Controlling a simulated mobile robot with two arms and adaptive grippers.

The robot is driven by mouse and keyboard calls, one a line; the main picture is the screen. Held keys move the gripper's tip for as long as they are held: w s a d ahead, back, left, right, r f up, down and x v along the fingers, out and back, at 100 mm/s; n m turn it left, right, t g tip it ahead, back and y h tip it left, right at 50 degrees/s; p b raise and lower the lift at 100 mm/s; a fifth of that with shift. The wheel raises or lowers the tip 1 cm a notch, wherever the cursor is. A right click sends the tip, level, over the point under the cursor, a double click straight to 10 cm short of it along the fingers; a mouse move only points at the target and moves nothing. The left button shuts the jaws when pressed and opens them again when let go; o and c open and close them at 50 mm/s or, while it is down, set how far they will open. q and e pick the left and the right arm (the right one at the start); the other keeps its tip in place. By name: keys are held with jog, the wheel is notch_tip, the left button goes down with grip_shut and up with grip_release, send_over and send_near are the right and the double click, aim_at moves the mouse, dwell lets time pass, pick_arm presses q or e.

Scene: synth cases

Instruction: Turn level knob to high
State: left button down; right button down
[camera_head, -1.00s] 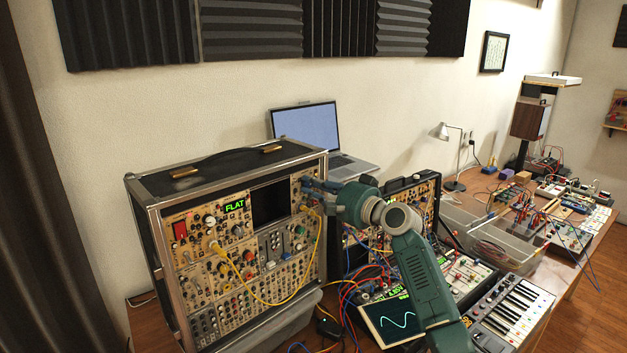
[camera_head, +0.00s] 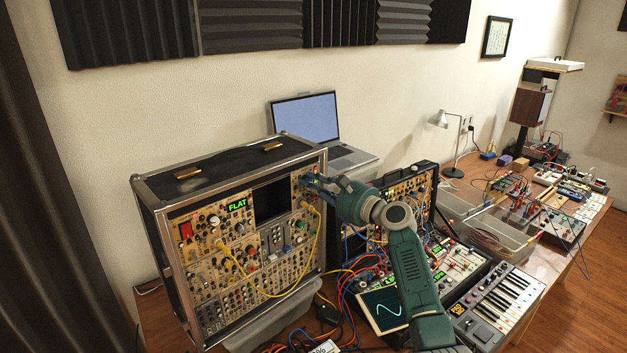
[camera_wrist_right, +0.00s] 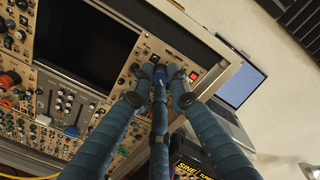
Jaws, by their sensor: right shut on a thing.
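The large synth case (camera_head: 236,232) stands on the table at the left, its panel full of knobs and cables. My right gripper (camera_head: 308,182) is at the panel's upper right corner in the head view. In the right wrist view my right gripper (camera_wrist_right: 156,74) has its blue fingers closed in around a small knob at the panel, right of the dark opening. The fingers hide most of this knob, so its pointer and label cannot be read. My left gripper is not in view.
A yellow cable (camera_head: 318,245) hangs from the panel just below my right gripper. A red lit button (camera_wrist_right: 193,76) sits close to the fingers. An open laptop (camera_head: 305,118) stands behind the case. A second synth case (camera_head: 418,188) stands to the right.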

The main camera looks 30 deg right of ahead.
jog(key=shift+a+f+m, duration=0.15)
jog(key=shift+f+m, duration=0.1)
jog(key=shift+m, duration=0.15)
jog(key=c, duration=1.7)
grip_release()
jog(key=shift+r, duration=0.1)
jog(key=shift+o, duration=0.2)
jog(key=shift+r, duration=0.1)
jog(key=v, duration=1.2)
